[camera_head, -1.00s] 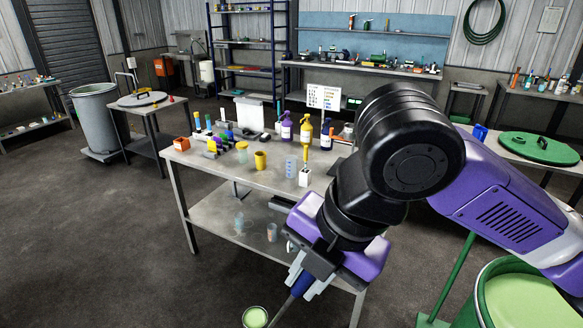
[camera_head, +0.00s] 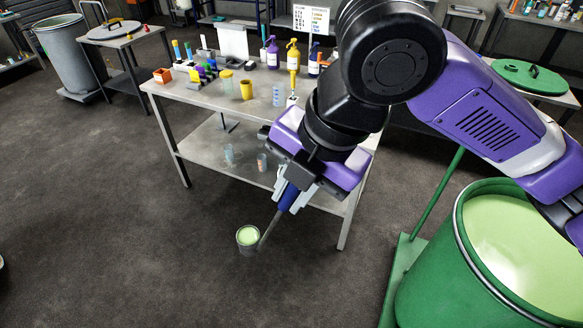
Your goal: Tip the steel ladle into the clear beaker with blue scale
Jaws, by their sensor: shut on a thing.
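My gripper (camera_head: 294,192) is shut on the blue handle of the steel ladle (camera_head: 264,230). The ladle's cup hangs level at the lower left of my gripper, filled with pale green liquid. It is in front of the table, lower in the picture than the tabletop. The clear beaker with blue scale (camera_head: 278,97) stands upright on the tabletop, near its front edge, beyond my gripper and apart from the ladle. Its contents are too small to tell.
The steel table (camera_head: 205,96) also bears a yellow cup (camera_head: 246,90), an orange box (camera_head: 162,75) and pump bottles (camera_head: 293,55). A green drum (camera_head: 440,270) of pale green liquid stands open at the right. The floor left of the ladle is clear.

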